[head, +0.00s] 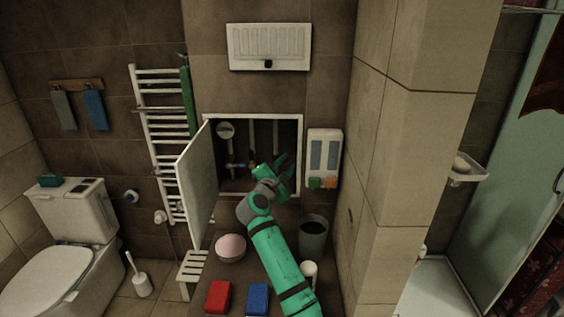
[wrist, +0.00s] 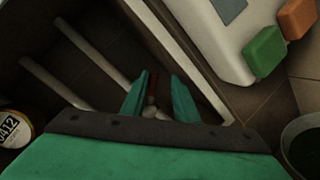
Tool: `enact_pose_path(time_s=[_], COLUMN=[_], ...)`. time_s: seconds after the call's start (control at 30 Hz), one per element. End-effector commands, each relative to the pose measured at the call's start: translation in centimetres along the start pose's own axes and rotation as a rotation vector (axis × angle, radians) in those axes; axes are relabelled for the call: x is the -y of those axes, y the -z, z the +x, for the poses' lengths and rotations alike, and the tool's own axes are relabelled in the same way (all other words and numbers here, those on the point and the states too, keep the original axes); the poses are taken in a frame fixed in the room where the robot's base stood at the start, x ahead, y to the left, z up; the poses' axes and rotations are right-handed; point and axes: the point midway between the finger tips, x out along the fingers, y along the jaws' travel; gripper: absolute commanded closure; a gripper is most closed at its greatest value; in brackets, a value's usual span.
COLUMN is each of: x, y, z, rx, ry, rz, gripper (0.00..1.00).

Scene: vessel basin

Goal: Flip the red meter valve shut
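The recessed wall cabinet (head: 299,130) stands open, its white door (head: 197,185) swung out to the left. Inside are pipes and a round meter (head: 225,130); the meter's numbered face (wrist: 14,128) also shows at the left edge of the wrist view. My gripper (head: 284,163) reaches into the right part of the opening. In the wrist view its two green fingers (wrist: 160,88) are apart. A narrow dark red piece (wrist: 153,82), likely the red valve's handle, shows between them, with a pale rounded fitting below. I cannot tell whether either finger touches it. My arm hides the valve in the head view.
A soap dispenser (head: 324,150) hangs close to the cabinet's right side. A dark bin (head: 313,240), a stool (head: 193,268) and a bowl (head: 230,247) stand below. A tiled pillar (head: 400,190) is at right.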

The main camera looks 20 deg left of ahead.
Motion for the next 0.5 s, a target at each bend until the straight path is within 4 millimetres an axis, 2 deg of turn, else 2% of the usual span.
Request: enact_pose_path(time_s=[0.2,0.5], x=[-1.3,-1.5], y=[1.5,1.8], z=[1.1,1.2], rx=[-0.015,-0.019], ry=[-0.014,-0.017], rz=[-0.002,-0.001], gripper=[0.72,0.72])
